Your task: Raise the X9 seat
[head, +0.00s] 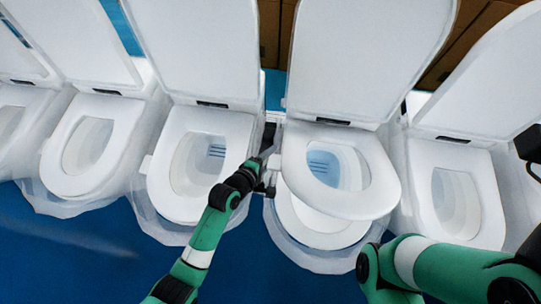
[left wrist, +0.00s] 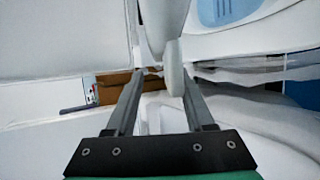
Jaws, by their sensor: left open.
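The toilet right of centre has a white oval seat (head: 380,197) that is tilted partly up off its bowl rim (head: 325,238); its lid (head: 365,55) stands upright behind. No X9 label is readable. My left gripper (head: 266,163) is at the left edge of this seat, in the gap beside the neighbouring toilet. In the left wrist view, my open gripper (left wrist: 165,85) has a finger on either side of a white edge (left wrist: 172,60), seemingly the seat's. Contact with the fingers cannot be told. No fingers of my right gripper can be made out.
A toilet (head: 205,165) with its seat down stands close on the left, and another (head: 455,195) on the right. More toilets line up at far left. The blue floor (head: 80,255) is clear in front. Brown boxes (head: 470,40) are behind.

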